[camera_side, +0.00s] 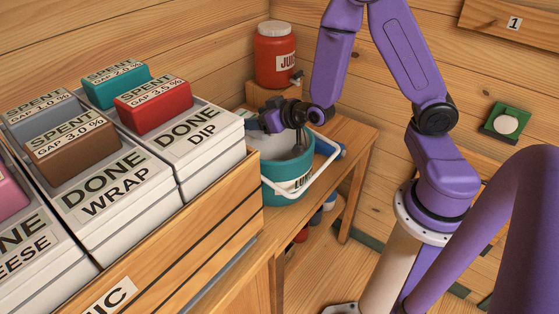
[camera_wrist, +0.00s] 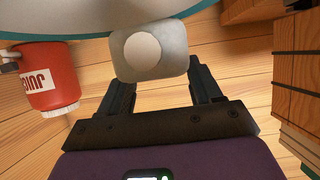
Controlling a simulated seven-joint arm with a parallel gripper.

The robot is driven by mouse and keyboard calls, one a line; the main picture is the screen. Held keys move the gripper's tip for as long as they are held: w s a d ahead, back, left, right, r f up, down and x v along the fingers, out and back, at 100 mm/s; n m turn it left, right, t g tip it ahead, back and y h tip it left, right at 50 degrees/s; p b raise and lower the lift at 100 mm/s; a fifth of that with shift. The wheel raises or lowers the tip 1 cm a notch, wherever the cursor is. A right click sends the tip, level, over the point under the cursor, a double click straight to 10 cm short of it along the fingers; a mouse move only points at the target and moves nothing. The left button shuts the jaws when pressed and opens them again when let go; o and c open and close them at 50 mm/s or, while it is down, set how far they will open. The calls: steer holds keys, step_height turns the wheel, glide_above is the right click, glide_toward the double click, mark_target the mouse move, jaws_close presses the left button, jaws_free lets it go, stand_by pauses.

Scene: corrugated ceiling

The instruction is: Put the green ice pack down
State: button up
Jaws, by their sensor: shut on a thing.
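My gripper (camera_side: 264,121) is over the left rim of a teal bucket (camera_side: 284,188) with a white handle. In the wrist view my gripper (camera_wrist: 162,82) has its two dark fingers on either side of a grey rounded block with a pale round disc (camera_wrist: 148,52) and is shut on it. I see no clearly green colour on this block. In the side view the fingertips are small and dark, and the block cannot be made out clearly. The bucket's pale inside and teal rim (camera_wrist: 208,13) show at the top of the wrist view.
A red juice jar (camera_side: 275,56) stands on a wooden block behind the bucket. A wooden crate (camera_side: 215,222) on the left holds white boxes marked DONE, with teal (camera_side: 113,86), red (camera_side: 153,106), grey and brown SPENT blocks on top. A green wall plate (camera_side: 506,123) is at right.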

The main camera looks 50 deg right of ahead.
steer(key=shift+m+h, duration=0.5)
steer(key=shift+h, duration=0.1)
steer(key=d, duration=0.3)
steer(key=w+d, duration=0.1)
steer(key=d, duration=0.3)
steer(key=w+d, duration=0.1)
steer(key=d, duration=0.2)
steer(key=shift+d, duration=0.4)
steer(key=s+d+f, duration=0.3)
steer(key=s+d, duration=0.2)
steer(key=d, duration=0.3)
steer(key=s+d+f, duration=0.3)
steer(key=s+d, duration=0.2)
steer(key=d, duration=0.2)
glide_above(312, 127)
steer(key=a, duration=0.1)
steer(key=f, duration=0.5)
steer(key=s+f, duration=0.1)
steer(key=f, duration=0.2)
steer(key=shift+f, duration=0.2)
steer(key=shift+w+d+f, duration=0.3)
steer(key=shift+w+f, duration=0.15)
steer(key=shift+f, duration=1.7)
steer(key=shift+f, duration=0.1)
